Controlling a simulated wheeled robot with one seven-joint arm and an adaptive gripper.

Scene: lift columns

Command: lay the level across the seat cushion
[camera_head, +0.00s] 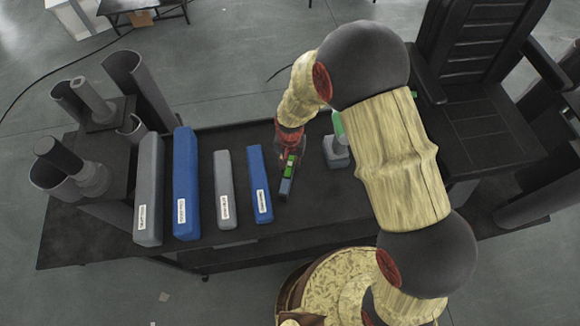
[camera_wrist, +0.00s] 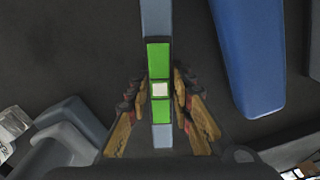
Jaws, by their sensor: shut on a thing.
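The level is a slim blue-grey bar with a green middle and a small white square; it shows in the head view (camera_head: 286,187) and in the wrist view (camera_wrist: 157,22). My gripper (camera_head: 290,158) is shut on its green middle; in the wrist view the fingers (camera_wrist: 160,92) flank it on both sides. I cannot tell whether the level touches the dark table or hangs just above it. The black seat cushion (camera_head: 484,134) belongs to a chair at the right of the head view. My arm passes between the level and the chair in that picture.
Grey and blue labelled blocks (camera_head: 185,182) stand left of the level on the dark table (camera_head: 110,245). A grey-blue tool with a green handle (camera_head: 337,150) stands just right of it. Grey cylinders (camera_head: 60,165) crowd the left end. The chair has an armrest (camera_head: 425,78).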

